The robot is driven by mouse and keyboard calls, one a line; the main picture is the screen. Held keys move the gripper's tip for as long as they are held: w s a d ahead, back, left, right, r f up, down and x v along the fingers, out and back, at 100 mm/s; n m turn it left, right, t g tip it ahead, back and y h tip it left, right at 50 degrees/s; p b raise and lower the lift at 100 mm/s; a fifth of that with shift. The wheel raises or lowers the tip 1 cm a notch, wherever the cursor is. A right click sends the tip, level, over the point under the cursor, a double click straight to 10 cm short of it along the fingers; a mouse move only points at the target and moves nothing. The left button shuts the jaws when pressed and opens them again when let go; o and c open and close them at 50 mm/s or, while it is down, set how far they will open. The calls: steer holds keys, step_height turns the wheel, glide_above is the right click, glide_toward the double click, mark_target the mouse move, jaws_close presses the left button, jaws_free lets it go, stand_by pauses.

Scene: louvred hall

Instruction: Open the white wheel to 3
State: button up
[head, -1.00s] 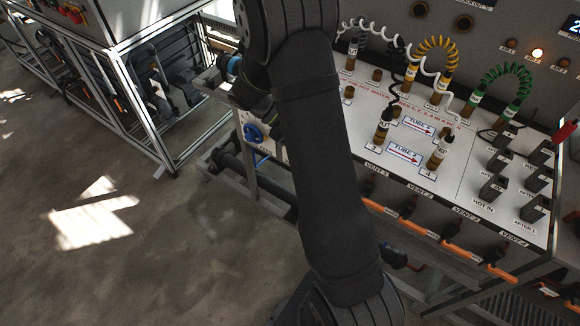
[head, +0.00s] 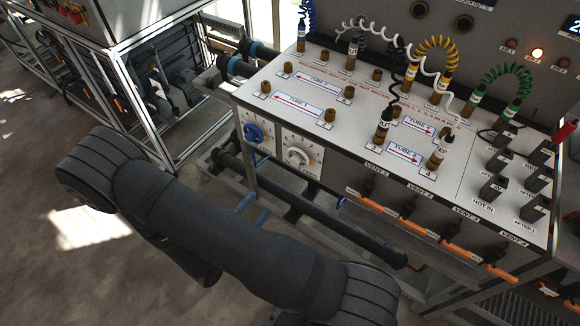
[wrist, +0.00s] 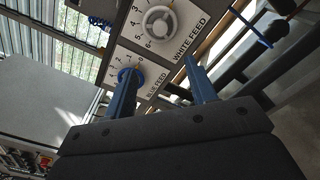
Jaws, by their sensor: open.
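The white wheel (head: 297,156) is a round handwheel on a numbered dial plate on the front face of the bench. It also shows at the top of the wrist view (wrist: 158,22), beside the words WHITE FEED; its setting is too small to tell. The blue wheel (head: 254,133) is mounted to its left and shows in the wrist view (wrist: 130,76) beside BLUE FEED. My gripper (wrist: 158,66) is open and empty, its two blue fingers pointing toward the dial panel. The left finger overlaps the blue wheel in the picture; contact cannot be told. The white wheel appears beyond the fingertips.
Dark pipes (head: 310,215) run below the dial panel. Coiled hoses and posts stand on the bench top (head: 262,104).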

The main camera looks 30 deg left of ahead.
mark_target(294, 163)
steer(key=w, duration=1.7)
steer(key=shift+w, duration=0.15)
steer(key=c, duration=1)
